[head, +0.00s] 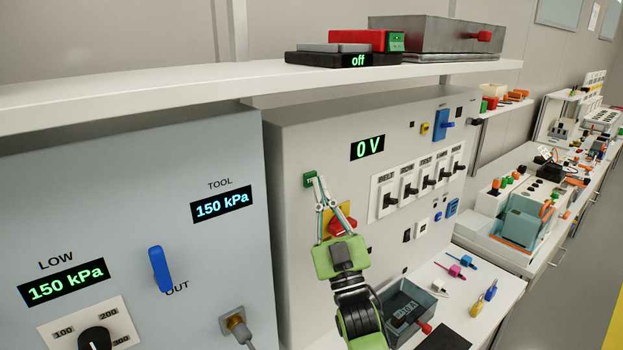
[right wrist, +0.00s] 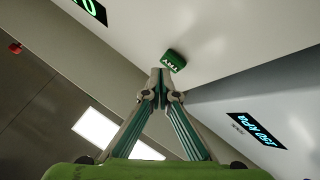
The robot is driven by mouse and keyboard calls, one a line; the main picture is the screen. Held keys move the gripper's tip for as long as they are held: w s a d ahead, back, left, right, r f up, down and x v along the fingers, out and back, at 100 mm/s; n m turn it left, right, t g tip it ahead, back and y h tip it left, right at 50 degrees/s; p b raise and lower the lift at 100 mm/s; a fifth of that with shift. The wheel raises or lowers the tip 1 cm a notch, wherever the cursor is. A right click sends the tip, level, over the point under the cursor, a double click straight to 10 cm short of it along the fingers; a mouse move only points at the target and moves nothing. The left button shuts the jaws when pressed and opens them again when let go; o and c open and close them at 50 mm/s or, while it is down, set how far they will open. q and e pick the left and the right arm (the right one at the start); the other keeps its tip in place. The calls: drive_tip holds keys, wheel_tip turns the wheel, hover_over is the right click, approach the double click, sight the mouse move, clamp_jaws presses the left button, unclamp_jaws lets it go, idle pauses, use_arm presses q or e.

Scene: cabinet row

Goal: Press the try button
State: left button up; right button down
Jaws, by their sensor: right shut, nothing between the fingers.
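The try button (head: 309,179) is a small green block on the grey cabinet front, left of the row of switches and below the 0 V display. In the right wrist view the green button (right wrist: 173,61) reads TRY. My right gripper (head: 319,181) is shut and empty, its fingertips close beside the button in the head view. In the right wrist view its fingertips (right wrist: 160,72) lie just left of and below the button; I cannot tell whether they touch it. My left gripper is not in view.
The 0 V display (head: 367,147) and several black switches (head: 409,189) sit right of the button. A red knob on a yellow plate (head: 342,222) is behind my gripper. The pressure panel (head: 120,220) stands left. A shelf (head: 200,88) runs above.

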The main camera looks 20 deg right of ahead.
drive_tip(key=shift+s+d, duration=0.1)
drive_tip(key=shift+s, duration=0.2)
drive_tip(key=s, duration=0.1)
drive_tip(key=s+d+p, duration=0.1)
drive_tip(key=s, duration=0.2)
drive_tip(key=shift+s+d+p, duration=0.3)
drive_tip(key=shift+f, duration=0.1)
idle(0.6)
